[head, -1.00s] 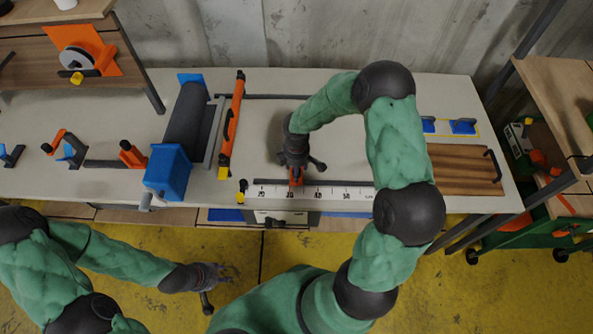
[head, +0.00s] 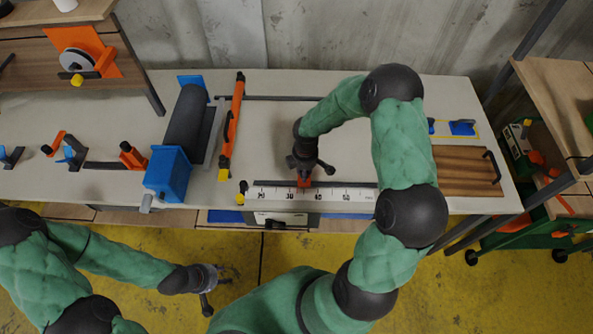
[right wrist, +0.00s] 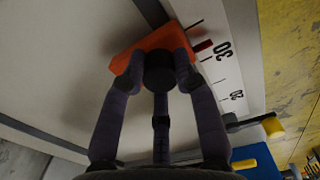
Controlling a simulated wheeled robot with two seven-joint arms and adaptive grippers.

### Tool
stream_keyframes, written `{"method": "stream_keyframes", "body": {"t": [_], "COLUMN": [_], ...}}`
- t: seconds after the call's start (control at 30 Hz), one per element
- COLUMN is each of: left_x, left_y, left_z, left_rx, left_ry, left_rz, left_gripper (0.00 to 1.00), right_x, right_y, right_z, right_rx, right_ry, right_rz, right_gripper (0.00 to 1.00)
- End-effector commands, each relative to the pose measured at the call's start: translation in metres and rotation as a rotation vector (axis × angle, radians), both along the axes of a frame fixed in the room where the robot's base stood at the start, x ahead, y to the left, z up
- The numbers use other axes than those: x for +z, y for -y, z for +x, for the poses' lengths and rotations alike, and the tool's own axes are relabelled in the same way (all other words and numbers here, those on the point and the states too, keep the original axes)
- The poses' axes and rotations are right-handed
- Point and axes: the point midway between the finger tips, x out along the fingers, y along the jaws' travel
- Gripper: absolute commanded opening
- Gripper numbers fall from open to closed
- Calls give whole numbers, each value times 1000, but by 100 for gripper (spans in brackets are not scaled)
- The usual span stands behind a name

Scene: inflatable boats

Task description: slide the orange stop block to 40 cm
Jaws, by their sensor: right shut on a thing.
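The orange stop block (head: 304,182) sits at the ruler rail along the table's front edge. In the right wrist view the block (right wrist: 150,52) has a small red pointer lying over the white scale (right wrist: 222,70), close to the 30 mark. In the head view the block stands between 30 and 40 on the scale (head: 332,195). My right gripper (head: 304,172) reaches down from above and is shut on the block; its fingers (right wrist: 160,70) hide part of it. My left gripper (head: 217,286) is open and empty, over the yellow floor in front of the table.
A blue-ended black roller (head: 183,125) and an orange bar (head: 233,125) stand left of the scale. A yellow-tipped black piece (head: 241,192) is at the scale's left end. Wooden slats (head: 465,170) lie to the right. The table behind the rail is mostly clear.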

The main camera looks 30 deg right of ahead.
Motion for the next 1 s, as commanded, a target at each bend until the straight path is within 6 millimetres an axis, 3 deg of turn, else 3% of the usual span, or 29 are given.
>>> {"method": "stream_keyframes", "body": {"t": [0.1, 0.3, 0.7, 0.73, 0.8, 1.0], "left_x": [6, 12, 12, 12, 12, 12], "left_y": [0, 0, 0, 0, 0, 0], "left_z": [0, 0, 0, 0, 0, 0], "left_rx": [0, 0, 0, 0, 0, 0], "left_ry": [0, 0, 0, 0, 0, 0], "left_rz": [0, 0, 0, 0, 0, 0], "left_gripper": [40, 40, 40, 40, 40, 40], "right_x": [2, 2, 1, 1, 1, 1], "right_y": [28, 55, 61, 61, 61, 61], "right_z": [-17, -34, -37, -37, -37, -37], "right_rx": [-9, -5, 0, 0, -1, -1], "right_ry": [-4, -3, -1, -1, -1, -1], "right_rz": [-2, -2, -2, -2, -2, -2], "right_gripper": [0, 0, 0, 36, 54, 54]}}
